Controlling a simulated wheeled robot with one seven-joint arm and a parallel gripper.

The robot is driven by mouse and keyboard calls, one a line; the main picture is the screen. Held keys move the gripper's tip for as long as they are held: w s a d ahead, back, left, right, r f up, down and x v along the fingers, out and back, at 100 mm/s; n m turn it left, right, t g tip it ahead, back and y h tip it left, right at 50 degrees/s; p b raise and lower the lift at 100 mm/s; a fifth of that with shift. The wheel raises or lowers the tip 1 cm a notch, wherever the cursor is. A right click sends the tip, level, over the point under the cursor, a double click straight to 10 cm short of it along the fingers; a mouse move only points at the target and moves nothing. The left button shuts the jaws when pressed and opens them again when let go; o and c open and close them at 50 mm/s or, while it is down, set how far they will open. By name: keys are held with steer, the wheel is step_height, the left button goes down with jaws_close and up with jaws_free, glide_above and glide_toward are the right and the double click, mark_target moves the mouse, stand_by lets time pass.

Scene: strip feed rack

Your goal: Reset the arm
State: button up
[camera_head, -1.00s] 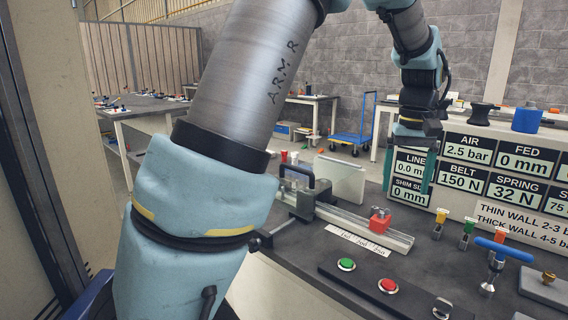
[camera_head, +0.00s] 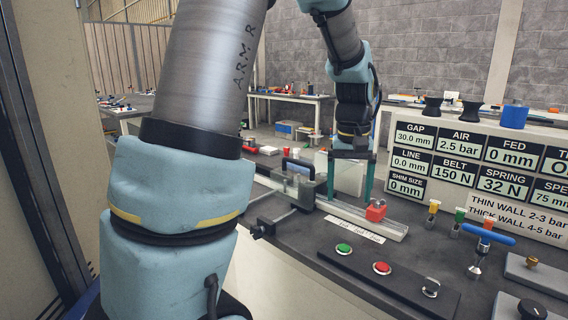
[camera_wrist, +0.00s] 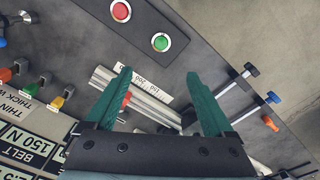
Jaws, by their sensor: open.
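My gripper (camera_head: 349,176) hangs above the feed rail, its two green fingers pointing down and spread apart with nothing between them. In the wrist view the open fingers (camera_wrist: 165,98) frame the silver rail (camera_wrist: 140,100) below. The rail (camera_head: 372,219) runs across the bench, with a red block (camera_head: 376,210) near its right end. A clamp-like fixture with a dark handle (camera_head: 299,165) stands at the left end of the rail, beside a pale upright plate (camera_head: 348,176) that my gripper partly covers.
A black panel with a green button (camera_head: 344,249) and a red button (camera_head: 382,268) lies at the bench front. A blue-handled tool (camera_head: 488,234) and several coloured valves stand to the right. A readout board (camera_head: 470,165) rises behind.

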steer(key=s+a+f, duration=0.2)
steer(key=a, duration=0.5)
steer(key=s+a+f+t, duration=0.1)
steer(key=s+a+f, duration=0.1)
steer(key=a, duration=0.5)
steer(key=s+a+f, duration=0.2)
steer(key=s+a, duration=0.1)
steer(key=a, duration=0.4)
steer(key=shift+s+a+f+n, duration=0.2)
steer(key=shift+s+n, duration=0.1)
steer(key=shift+n, duration=0.1)
steer(key=shift+c, duration=0.2)
